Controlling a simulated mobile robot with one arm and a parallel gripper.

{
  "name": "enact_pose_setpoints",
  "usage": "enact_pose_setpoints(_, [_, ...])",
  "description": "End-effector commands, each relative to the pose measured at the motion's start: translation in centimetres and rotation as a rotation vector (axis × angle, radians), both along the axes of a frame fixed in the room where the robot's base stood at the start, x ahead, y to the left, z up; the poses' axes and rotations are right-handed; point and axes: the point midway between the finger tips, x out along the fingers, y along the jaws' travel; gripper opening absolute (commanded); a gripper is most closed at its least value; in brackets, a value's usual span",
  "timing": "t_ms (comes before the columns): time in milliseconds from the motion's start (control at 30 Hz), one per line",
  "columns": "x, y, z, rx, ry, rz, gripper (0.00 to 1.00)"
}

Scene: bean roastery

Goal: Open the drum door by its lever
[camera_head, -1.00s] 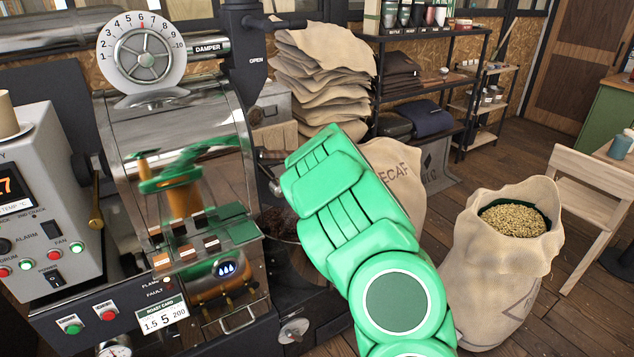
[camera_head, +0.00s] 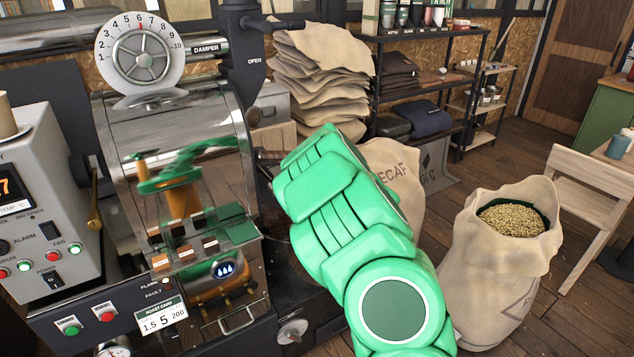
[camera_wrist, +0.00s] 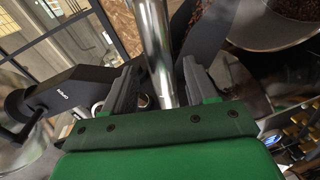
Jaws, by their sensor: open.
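My gripper (camera_wrist: 157,68) is open in the wrist view, with a dark finger on each side. A shiny steel bar (camera_wrist: 152,30) runs between the fingers; I cannot tell whether either finger touches it. It may be the door lever, but its ends are not clear. A black part with a small white label (camera_wrist: 62,97) is left of the fingers. In the head view my green arm (camera_head: 350,220) reaches to the right side of the steel roaster drum (camera_head: 185,105). The arm hides the gripper, the lever and most of the door there.
A bowl of dark beans (camera_wrist: 295,10) is at upper right in the wrist view. The control box (camera_head: 40,190) stands left of the drum. An open sack of pale beans (camera_head: 500,265) and a wooden chair (camera_head: 590,190) are on the right, with open floor around.

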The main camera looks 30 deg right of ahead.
Motion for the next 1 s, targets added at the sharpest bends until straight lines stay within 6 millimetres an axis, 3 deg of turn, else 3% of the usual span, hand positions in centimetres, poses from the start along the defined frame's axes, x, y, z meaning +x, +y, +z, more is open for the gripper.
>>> enact_pose_setpoints(333, [-4.3,-0.2,0.7,-0.002,0.002,-0.004,0.57])
enact_pose_setpoints(1000, [-4.4,-0.2,0.9,0.0,0.005,-0.01,0.57])
